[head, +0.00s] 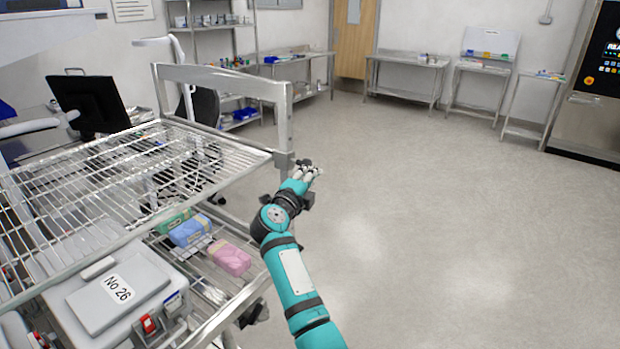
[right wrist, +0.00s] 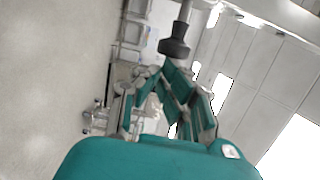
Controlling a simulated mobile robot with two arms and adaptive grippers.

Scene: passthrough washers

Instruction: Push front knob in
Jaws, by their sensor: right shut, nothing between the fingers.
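My right gripper (head: 308,172) is shut and empty at the front right corner post of the wire rack cart. A grey block (head: 284,160) sits on that post, just left of the fingers; I cannot tell whether it is the front knob. A dark rounded knob-like part on a metal rod (right wrist: 174,47) shows in the right wrist view, apart from the teal housing at the bottom; what it belongs to is unclear. No contact between the fingers and a knob can be made out. My left gripper is not in view.
The wire rack (head: 120,175) fills the left. Below it lie a grey box marked No 26 (head: 105,300), a pink pack (head: 230,258) and a blue pack (head: 190,231). Open floor (head: 430,210) lies to the right. Steel tables (head: 405,62) line the back wall.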

